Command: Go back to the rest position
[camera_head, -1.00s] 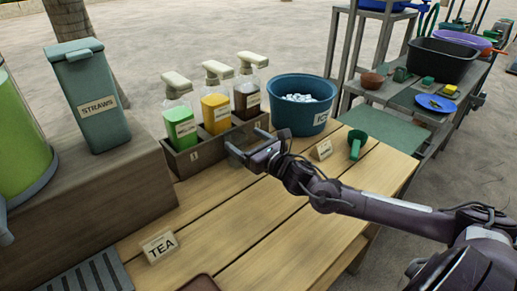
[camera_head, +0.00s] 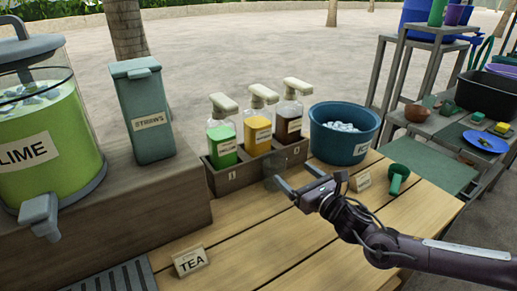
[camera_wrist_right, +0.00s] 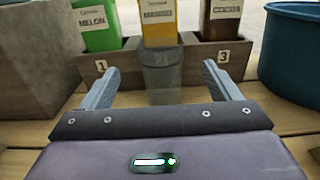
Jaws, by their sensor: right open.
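My right gripper (camera_head: 299,180) is open and empty above the plank table, in front of the wooden bottle rack. Its two fingers also show spread apart in the right wrist view (camera_wrist_right: 165,85). A clear cup (camera_wrist_right: 162,78) stands beyond the fingertips, in front of the yellow bottle's slot, with nothing gripped. The cup shows faintly in the head view (camera_head: 275,171). My left gripper is out of view.
The rack (camera_head: 230,179) holds green (camera_head: 222,143), yellow (camera_head: 258,132) and brown (camera_head: 289,121) pump bottles. A blue ice tub (camera_head: 343,146), small sign (camera_head: 360,181) and green scoop (camera_head: 398,180) are right of it. A TEA sign (camera_head: 190,261) stands nearer left.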

